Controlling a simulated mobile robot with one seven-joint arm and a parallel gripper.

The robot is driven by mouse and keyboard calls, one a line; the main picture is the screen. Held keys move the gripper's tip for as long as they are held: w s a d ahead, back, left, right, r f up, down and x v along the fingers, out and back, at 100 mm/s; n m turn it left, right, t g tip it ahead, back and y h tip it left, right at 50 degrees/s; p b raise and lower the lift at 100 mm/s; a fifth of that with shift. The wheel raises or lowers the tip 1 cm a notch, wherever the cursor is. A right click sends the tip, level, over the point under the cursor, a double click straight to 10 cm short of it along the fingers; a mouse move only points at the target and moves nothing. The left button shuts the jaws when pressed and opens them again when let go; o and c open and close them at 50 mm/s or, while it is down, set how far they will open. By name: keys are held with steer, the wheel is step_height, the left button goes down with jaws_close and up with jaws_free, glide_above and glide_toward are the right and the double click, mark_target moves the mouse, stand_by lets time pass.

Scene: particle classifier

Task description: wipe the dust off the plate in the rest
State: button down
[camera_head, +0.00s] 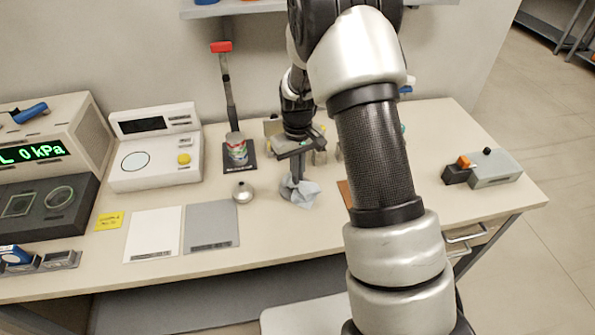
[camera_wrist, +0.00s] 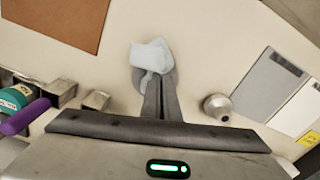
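My gripper (camera_head: 298,176) points down at the middle of the table. In the wrist view its two dark fingers (camera_wrist: 160,92) are close together, with a pale blue cloth (camera_wrist: 150,55) crumpled at their tips. They appear shut on it. The cloth (camera_head: 301,191) also shows in the head view, at or just above the tabletop. I cannot clearly make out a dusty plate or its rest in either view. My arm hides part of the table's back and middle.
A silver round weight (camera_head: 243,192) sits left of the cloth. White (camera_head: 153,235) and grey (camera_head: 211,226) sheets lie further left. A brown mat (camera_wrist: 55,20) lies near the cloth.

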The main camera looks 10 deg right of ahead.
mark_target(297, 194)
step_height(297, 194, down, 3)
steer(key=shift+r+b, duration=0.1)
steer(key=shift+b, duration=0.6)
steer(key=c, duration=1)
jaws_free()
steer(key=shift+r, duration=0.1)
steer(key=shift+f+b, duration=0.9)
steer(key=shift+f, duration=0.4)
steer(key=shift+a, duration=0.1)
steer(key=c, duration=1.4)
